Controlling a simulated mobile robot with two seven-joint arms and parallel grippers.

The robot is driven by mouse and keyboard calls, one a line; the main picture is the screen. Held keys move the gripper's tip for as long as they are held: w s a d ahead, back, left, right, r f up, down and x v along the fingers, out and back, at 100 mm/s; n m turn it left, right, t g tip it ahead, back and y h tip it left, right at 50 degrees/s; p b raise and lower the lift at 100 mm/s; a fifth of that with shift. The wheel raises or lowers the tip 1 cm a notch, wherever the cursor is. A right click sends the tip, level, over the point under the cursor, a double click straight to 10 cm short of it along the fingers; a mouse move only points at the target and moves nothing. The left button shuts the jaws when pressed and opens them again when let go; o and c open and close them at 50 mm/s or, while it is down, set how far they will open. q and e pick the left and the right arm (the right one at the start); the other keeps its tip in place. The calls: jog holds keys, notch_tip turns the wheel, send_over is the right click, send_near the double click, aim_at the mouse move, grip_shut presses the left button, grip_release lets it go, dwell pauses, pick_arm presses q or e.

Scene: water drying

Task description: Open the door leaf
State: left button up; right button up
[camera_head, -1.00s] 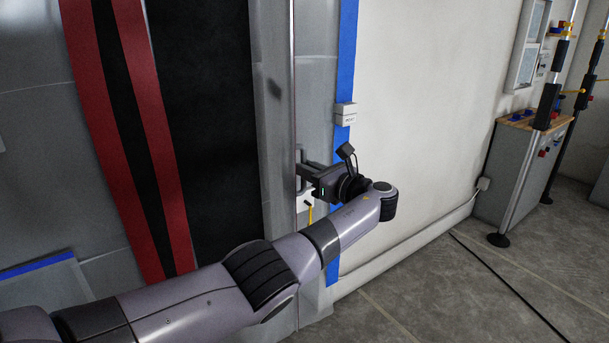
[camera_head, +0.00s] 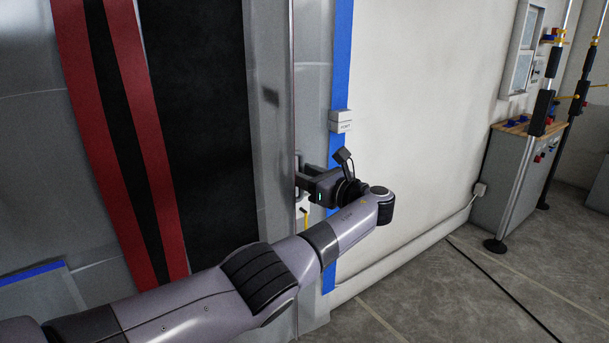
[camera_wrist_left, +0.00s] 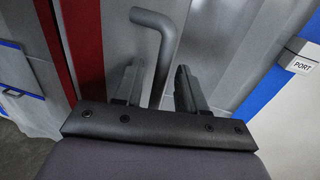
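The door leaf (camera_head: 262,120) is a tall grey panel with a black field and red stripes, upright at the left and middle of the head view. Its dark bent bar handle (camera_wrist_left: 160,45) shows in the left wrist view. My left gripper (camera_wrist_left: 156,85) is open, one finger on each side of the handle, with a visible gap on both sides. In the head view the left gripper (camera_head: 303,180) is at the right edge of the leaf, and the handle cannot be made out there. My right gripper is in neither view.
A blue strip (camera_head: 342,60) and a small white box (camera_head: 341,121) marked PORT are right of the leaf. A white wall (camera_head: 430,120) follows, then a grey cabinet (camera_head: 497,180) with poles. The floor (camera_head: 430,300) in front is clear.

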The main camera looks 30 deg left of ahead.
pick_arm(q)
jog(key=v, duration=0.7)
dwell(0.4)
